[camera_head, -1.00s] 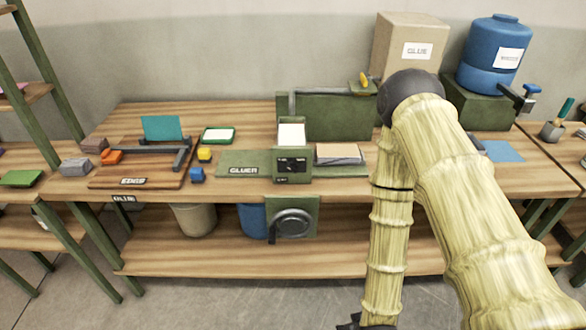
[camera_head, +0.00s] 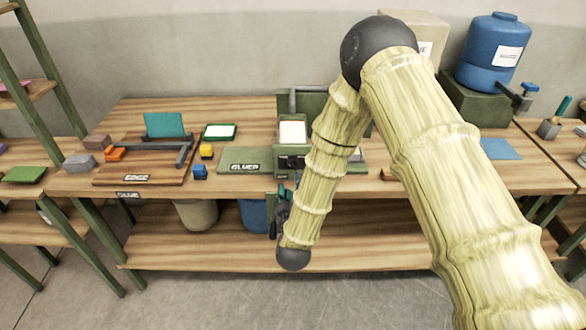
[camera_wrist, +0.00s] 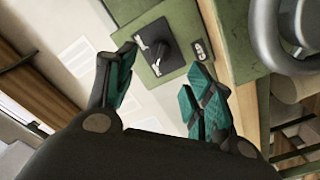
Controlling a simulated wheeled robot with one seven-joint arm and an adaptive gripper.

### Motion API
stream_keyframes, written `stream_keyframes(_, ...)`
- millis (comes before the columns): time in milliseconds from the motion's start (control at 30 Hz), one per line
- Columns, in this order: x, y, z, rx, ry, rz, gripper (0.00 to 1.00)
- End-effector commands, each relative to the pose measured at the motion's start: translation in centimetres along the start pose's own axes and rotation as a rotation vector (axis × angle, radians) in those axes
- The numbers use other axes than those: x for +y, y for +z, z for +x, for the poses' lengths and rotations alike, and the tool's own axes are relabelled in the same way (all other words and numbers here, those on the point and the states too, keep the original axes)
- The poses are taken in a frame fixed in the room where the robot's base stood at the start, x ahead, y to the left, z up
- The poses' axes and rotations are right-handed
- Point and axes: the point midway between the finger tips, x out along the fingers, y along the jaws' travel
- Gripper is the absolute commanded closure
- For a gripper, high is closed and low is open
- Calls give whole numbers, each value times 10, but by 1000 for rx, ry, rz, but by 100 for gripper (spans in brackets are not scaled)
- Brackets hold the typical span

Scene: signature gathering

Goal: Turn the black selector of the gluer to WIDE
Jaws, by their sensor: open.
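The gluer (camera_head: 245,160) is a green machine with a GLUER label in the middle of the bench. Its black selector (camera_wrist: 160,50) shows in the wrist view as a knob on a dark plate with white marks, on the green front panel. I cannot read which mark it points to. My gripper also shows in the head view (camera_head: 284,194), at the bench's front edge below the panel.
A round grey part (camera_wrist: 300,22) on a green plate is close to the right of the gripper in the wrist view. A beige bin (camera_head: 197,214) stands underneath.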

Motion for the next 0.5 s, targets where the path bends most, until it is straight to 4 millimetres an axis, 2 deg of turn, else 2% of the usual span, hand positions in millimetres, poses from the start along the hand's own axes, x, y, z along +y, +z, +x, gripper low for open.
stream_keyframes(300,2,-1,51,-2,0,2,47)
stream_keyframes(500,0,0,72,-2,-1,1,47)
